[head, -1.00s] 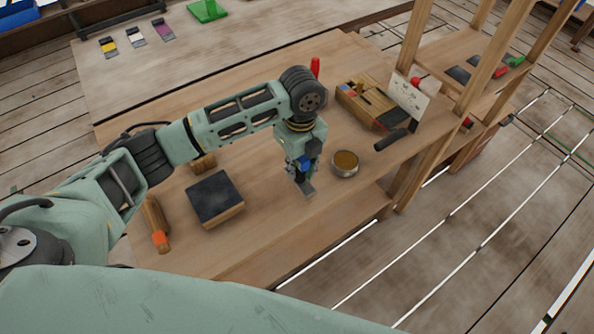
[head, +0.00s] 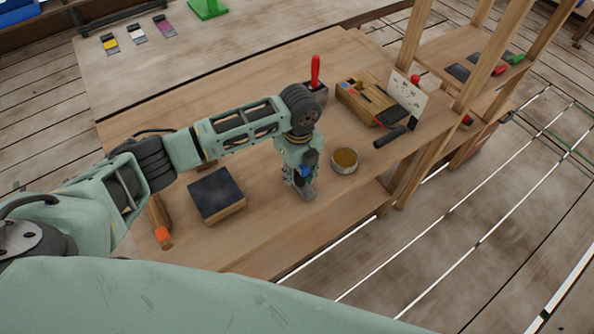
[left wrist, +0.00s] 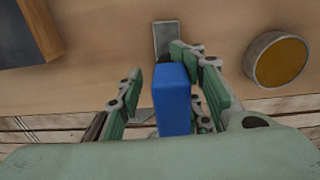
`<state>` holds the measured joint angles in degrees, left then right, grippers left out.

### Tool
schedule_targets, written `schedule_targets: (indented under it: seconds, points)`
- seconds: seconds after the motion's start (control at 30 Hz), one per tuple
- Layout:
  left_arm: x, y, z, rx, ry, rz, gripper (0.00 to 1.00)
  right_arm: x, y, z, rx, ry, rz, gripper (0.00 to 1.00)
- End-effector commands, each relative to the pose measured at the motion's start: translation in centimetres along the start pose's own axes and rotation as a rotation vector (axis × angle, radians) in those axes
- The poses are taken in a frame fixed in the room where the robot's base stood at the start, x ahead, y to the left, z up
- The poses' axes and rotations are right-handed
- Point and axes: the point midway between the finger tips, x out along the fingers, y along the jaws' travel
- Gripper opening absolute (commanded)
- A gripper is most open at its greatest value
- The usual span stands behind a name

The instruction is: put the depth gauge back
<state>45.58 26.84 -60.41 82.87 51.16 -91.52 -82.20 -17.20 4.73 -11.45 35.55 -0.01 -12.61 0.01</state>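The depth gauge seems to be the piece with a blue block body (left wrist: 172,102) and a flat grey plate (left wrist: 167,38). It also shows in the head view, with its grey plate (head: 307,193) lowest. My left gripper (head: 300,172) points down over the bench, left of a round tin. In the left wrist view the blue block sits between the fingers of my left gripper (left wrist: 158,68). The right finger lies against it; a narrow gap shows beside the left one. Whether the plate touches the bench is unclear. My right gripper is not in view.
The round tin (head: 344,161) with a brownish top stands close right. A dark-topped block (head: 216,193) lies left. A wooden box (head: 365,98), a white card (head: 406,97), a dark cylinder (head: 390,138) and a red-handled tool (head: 315,70) are behind. Wooden posts rise at right.

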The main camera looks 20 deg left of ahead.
Motion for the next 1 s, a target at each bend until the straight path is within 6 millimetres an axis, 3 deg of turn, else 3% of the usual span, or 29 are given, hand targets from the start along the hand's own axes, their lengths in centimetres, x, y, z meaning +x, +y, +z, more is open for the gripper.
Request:
schedule_targets:
  seconds: [0.3, 0.47, 1.0]
  points:
    - [0.0, 0.0, 0.0, 0.0, 0.0, -0.001, 0.41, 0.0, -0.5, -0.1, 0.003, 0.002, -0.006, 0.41]
    - [-1.0, -0.1, 0.0, 0.0, 0.0, -0.004, 0.41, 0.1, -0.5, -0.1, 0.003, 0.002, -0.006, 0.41]
    - [-11.1, -0.1, 0.0, 0.0, -0.001, -0.005, 0.41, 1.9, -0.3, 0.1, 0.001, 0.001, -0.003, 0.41]
